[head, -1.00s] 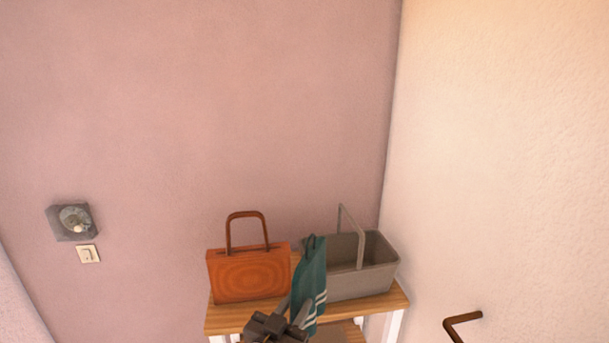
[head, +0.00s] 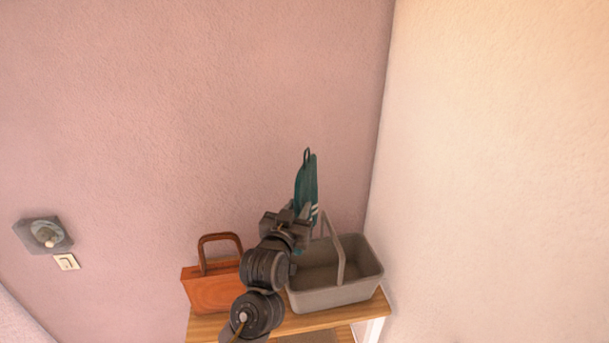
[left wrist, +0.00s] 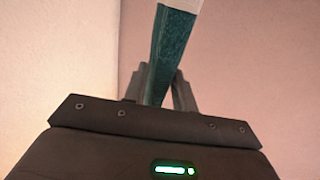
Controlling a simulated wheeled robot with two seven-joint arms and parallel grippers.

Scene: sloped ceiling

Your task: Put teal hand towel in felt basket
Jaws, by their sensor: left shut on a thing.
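The gripper and towel are above and behind the basket's left part in the picture. My right gripper is not in view.
The wooden table (head: 290,325) is narrow. A pink wall (head: 200,110) lies behind and a cream wall (head: 490,180) to the right. A light switch (head: 67,262) is at far left.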

